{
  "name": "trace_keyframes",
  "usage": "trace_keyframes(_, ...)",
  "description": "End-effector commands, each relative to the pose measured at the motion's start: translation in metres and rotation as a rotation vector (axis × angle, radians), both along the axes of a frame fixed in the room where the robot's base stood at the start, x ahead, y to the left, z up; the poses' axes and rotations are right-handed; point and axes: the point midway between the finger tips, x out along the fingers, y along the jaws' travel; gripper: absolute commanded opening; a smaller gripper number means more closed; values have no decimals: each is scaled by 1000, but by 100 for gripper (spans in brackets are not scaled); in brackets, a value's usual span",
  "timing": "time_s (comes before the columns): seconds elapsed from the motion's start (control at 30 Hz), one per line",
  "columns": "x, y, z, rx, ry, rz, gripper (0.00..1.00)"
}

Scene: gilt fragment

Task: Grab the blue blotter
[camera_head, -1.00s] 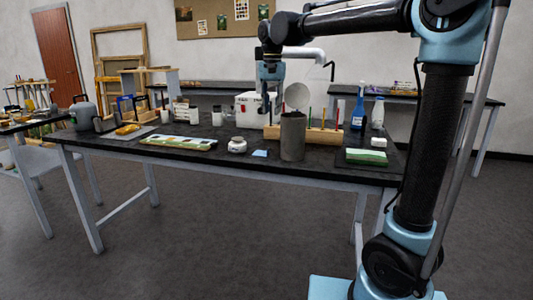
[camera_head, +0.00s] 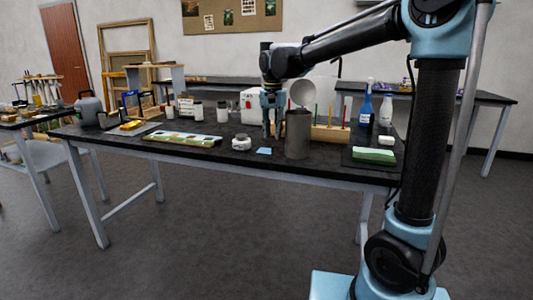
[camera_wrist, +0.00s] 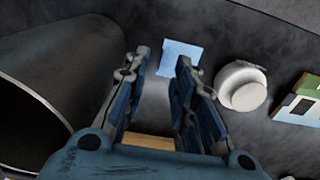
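The blue blotter (camera_head: 264,150) is a small light-blue flat piece lying on the dark table top near its front edge. In the wrist view the blotter (camera_wrist: 180,55) lies past my fingertips, slightly right of the gap between them. My gripper (camera_head: 271,132) hangs pointing down over the table, behind the blotter in the head view. In the wrist view my gripper (camera_wrist: 163,63) is open, with nothing between its fingers. The blotter is apart from the fingers, with its near edge close to the right fingertip in the picture.
A grey cylinder (camera_head: 297,135) stands close to the right of my gripper; it fills the left of the wrist view (camera_wrist: 60,75). A white-lidded jar (camera_head: 241,142) stands left of the blotter. A wooden rack (camera_head: 330,133) stands behind. Bare table lies around the blotter.

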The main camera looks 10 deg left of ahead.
Motion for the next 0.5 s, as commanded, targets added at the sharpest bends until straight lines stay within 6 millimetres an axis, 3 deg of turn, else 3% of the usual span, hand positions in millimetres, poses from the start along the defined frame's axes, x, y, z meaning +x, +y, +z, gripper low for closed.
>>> trace_keyframes(0.27, 0, 1, -17, 0, 0, 0, 25)
trace_keyframes(0.5, 1, 3, -49, 0, 0, 0, 25)
